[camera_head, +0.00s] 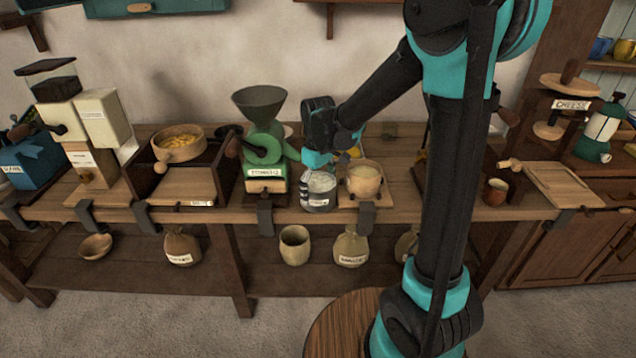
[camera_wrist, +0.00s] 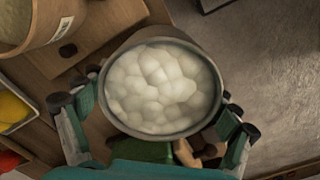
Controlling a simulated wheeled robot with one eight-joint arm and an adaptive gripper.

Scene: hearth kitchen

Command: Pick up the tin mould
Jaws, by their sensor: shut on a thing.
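The tin mould (camera_head: 318,194) is a small round grey tin with a pale label, at the front of the workbench between the green mill and a wooden tub. In the wrist view its grey rim (camera_wrist: 166,136) surrounds white, rounded lumps that fill it. My gripper (camera_head: 317,168) reaches down to it from above and behind. In the wrist view the fingers of my gripper (camera_wrist: 160,112) sit on the left and right sides of the tin, shut on it. The tin looks upright. Whether its base touches the bench is unclear.
The wooden tub (camera_head: 365,180) stands close on the right, and the green mill (camera_head: 264,165) with its funnel on the left. Yellow things in a white tray (camera_wrist: 14,108) lie nearby. A small cup (camera_head: 495,192) stands further right. The floor (camera_head: 180,320) in front is clear.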

